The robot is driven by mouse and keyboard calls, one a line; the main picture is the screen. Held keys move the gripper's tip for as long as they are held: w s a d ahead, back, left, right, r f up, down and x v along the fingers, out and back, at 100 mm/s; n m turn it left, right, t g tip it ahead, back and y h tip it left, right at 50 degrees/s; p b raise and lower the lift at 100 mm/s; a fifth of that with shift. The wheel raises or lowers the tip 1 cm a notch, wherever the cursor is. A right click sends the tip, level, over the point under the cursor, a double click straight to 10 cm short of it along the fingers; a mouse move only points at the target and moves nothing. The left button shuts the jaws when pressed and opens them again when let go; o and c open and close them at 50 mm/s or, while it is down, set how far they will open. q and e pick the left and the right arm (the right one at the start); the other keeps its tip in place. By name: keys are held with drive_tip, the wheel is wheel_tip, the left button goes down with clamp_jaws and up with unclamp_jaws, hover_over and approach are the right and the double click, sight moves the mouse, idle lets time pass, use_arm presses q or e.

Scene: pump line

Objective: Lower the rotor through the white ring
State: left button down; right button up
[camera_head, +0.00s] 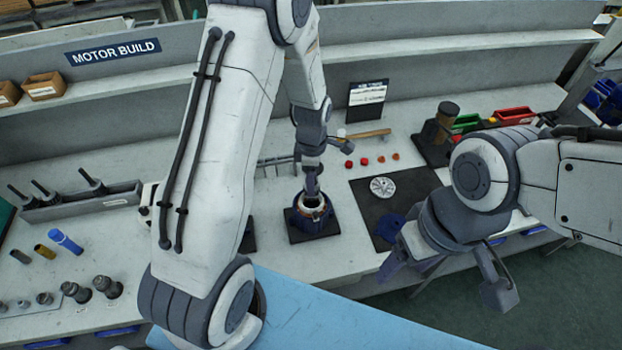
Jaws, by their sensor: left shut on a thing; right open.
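A dark blue motor housing (314,222) stands on a dark square base on the bench. A pale ring with copper-coloured parts (302,203) shows at its top. My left gripper (312,190) points down directly over the ring's opening. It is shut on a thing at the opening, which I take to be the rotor. The gripper hides most of it, so I cannot tell how deep it sits or whether it touches the ring. My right gripper (448,283) is open and empty, its fingers wide apart, off the bench's front edge at right.
A black mat (362,190) right of the housing holds a silver disc (382,187) and a blue part (391,228). Red and orange caps (365,161) and a wooden-handled mallet (368,134) lie behind. A tool rack (85,205) stands left.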

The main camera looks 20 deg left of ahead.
use_arm(q)
drive_tip(key=shift+f+b, duration=0.85)
drive_tip(key=shift+f, duration=0.3)
idle(0.8)
drive_tip(key=shift+f+b, duration=1.3)
drive_tip(key=shift+f, duration=0.5)
drive_tip(key=shift+r, duration=0.1)
unclamp_jaws()
wheel_tip(320, 180, up, 5)
drive_tip(key=p, duration=0.4)
